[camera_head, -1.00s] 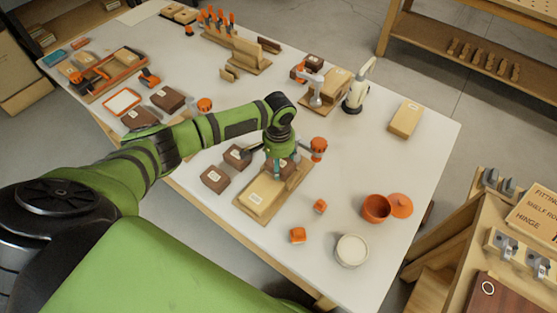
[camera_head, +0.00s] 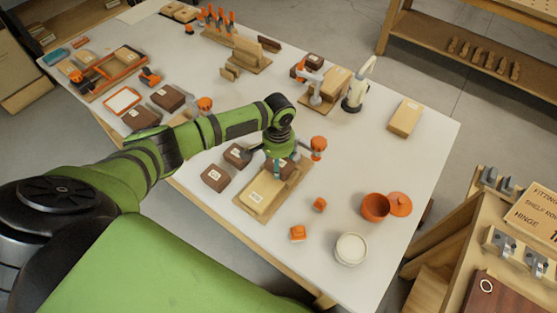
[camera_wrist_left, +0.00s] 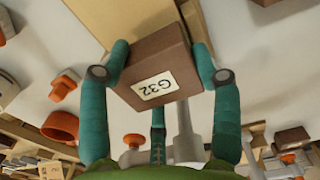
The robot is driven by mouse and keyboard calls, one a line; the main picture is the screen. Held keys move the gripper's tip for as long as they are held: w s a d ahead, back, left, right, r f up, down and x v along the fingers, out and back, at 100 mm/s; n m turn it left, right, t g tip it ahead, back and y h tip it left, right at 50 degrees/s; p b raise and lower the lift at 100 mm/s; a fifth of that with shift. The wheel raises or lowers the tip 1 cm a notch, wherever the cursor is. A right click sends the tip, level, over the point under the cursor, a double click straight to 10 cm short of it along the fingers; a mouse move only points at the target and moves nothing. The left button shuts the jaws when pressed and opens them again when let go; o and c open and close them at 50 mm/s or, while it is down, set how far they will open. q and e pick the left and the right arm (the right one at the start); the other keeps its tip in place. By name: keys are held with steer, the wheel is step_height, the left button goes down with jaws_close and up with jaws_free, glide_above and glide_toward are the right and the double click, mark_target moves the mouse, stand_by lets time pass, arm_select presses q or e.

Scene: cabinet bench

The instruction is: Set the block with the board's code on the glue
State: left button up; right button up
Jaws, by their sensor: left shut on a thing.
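My left gripper (camera_head: 277,165) is shut on a dark brown block with a white label. The wrist view shows the block (camera_wrist_left: 160,75) between the teal fingers (camera_wrist_left: 160,72), its label reading G32. The block is over the far end of a tan board (camera_head: 264,193), which lies on a wooden base (camera_head: 299,187). The board carries a small white label too small to read. The glue on the board is hidden, and I cannot tell whether the block touches the board. My right gripper is not in view.
Two more brown labelled blocks (camera_head: 215,178) and (camera_head: 236,155) lie left of the base. An orange clamp (camera_head: 318,146) stands at its far right. Orange pieces (camera_head: 298,233), a white round pot (camera_head: 351,249) and an orange pot (camera_head: 375,207) are nearer.

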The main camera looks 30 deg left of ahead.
arm_select(q)
steer(key=shift+p, duration=0.3)
stand_by(0.4)
steer(key=o, duration=1.3)
steer(key=shift+c, duration=0.2)
steer(key=shift+o, duration=0.9)
steer(key=shift+r, duration=0.1)
